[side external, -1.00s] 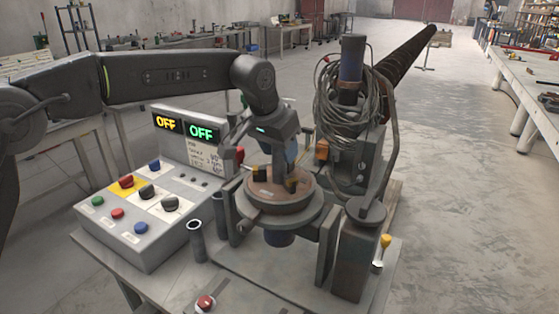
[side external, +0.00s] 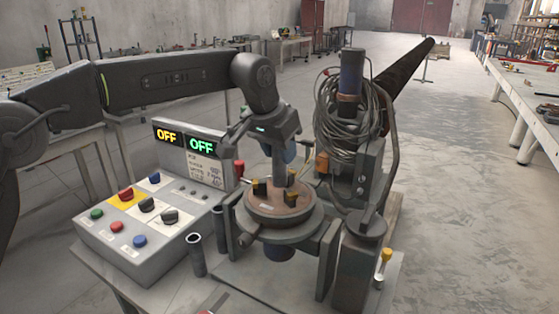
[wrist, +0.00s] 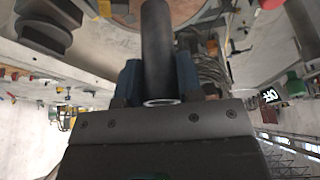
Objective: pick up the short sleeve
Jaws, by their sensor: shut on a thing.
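My gripper (side external: 283,150) points down above the round rusty turntable (side external: 262,210) and is shut on a plain grey sleeve (side external: 279,172). The sleeve hangs upright between the blue fingers, its lower end close over the dark, yellow-marked chuck jaws. I cannot tell whether it touches the turntable. In the wrist view the sleeve (wrist: 158,50) stands between the two blue fingers, with its pale end rim near the gripper body. Two other grey tubes stand upright left of the turntable, a nearer one (side external: 196,256) and a farther one (side external: 219,226). I cannot judge the sleeves' lengths against each other.
A control box (side external: 145,225) with coloured buttons and two "OFF" displays stands left. Behind the turntable are a coiled cable (side external: 343,115) and a long dark tube (side external: 408,68). A grey post (side external: 358,250) and a yellow-knobbed lever (side external: 386,256) are at right.

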